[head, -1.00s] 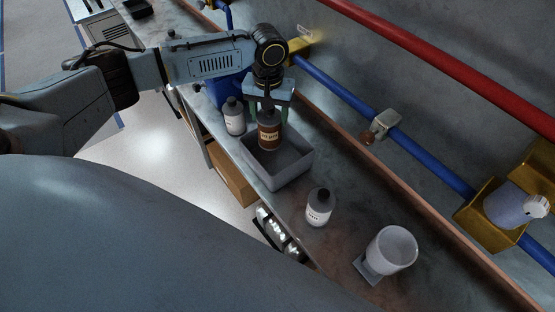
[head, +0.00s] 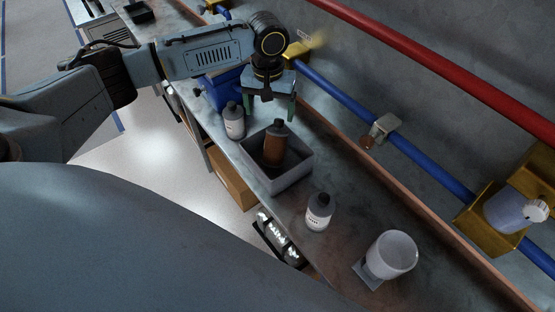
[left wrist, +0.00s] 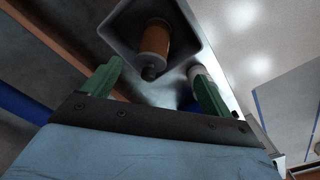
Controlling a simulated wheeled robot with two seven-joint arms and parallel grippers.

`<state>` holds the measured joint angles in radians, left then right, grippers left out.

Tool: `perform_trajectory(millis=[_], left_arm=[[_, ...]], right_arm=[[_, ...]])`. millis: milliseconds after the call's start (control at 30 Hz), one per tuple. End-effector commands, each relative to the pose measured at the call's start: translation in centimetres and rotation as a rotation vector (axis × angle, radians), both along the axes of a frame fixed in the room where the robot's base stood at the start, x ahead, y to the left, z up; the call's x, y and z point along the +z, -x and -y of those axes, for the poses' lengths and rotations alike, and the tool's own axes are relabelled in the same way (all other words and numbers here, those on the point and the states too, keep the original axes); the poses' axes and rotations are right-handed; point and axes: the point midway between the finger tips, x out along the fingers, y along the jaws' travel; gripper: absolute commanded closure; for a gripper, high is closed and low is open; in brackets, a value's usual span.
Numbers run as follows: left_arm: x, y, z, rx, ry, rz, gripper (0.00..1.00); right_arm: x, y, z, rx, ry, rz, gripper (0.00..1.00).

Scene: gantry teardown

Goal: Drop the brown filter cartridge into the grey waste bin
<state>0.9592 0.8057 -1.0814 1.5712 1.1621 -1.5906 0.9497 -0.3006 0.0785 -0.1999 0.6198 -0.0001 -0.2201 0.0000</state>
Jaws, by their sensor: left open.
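The brown filter cartridge (head: 274,151), with a dark cap, is inside the grey waste bin (head: 293,178), its top showing above the near rim. It looks roughly upright; I cannot tell whether it rests on the bin's floor. My left gripper (head: 270,106) is open and empty just above the bin, its green fingers apart. In the left wrist view, the cartridge (left wrist: 155,42) lies beyond and between the open fingertips (left wrist: 155,67), clear of both, within the bin (left wrist: 190,14). My right gripper is not in view.
A white cup (head: 391,253) stands further right. A blue pipe (head: 345,100) and red pipe (head: 430,68) run along the wall behind the bench.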

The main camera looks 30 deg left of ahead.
Motion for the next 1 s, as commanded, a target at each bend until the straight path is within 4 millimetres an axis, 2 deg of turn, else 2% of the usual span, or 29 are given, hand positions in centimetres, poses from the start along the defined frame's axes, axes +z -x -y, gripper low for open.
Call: perform_trajectory(millis=[33,200,400,600,1000], left_arm=[[1.3,-0.1,0.0,0.0,0.001,0.004,0.15],[5.2,-0.1,0.0,-0.001,0.0,0.004,0.15],[8.6,-0.1,0.0,0.001,0.0,0.003,0.15],[9.9,0.0,0.0,0.0,0.0,0.0,0.15],[10.0,0.0,0.0,0.0,0.0,0.0,0.15]], right_arm=[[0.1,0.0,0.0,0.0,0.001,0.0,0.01],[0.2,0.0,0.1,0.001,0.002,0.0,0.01],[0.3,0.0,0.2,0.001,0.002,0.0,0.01],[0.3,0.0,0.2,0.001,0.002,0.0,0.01],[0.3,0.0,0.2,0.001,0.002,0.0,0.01]])
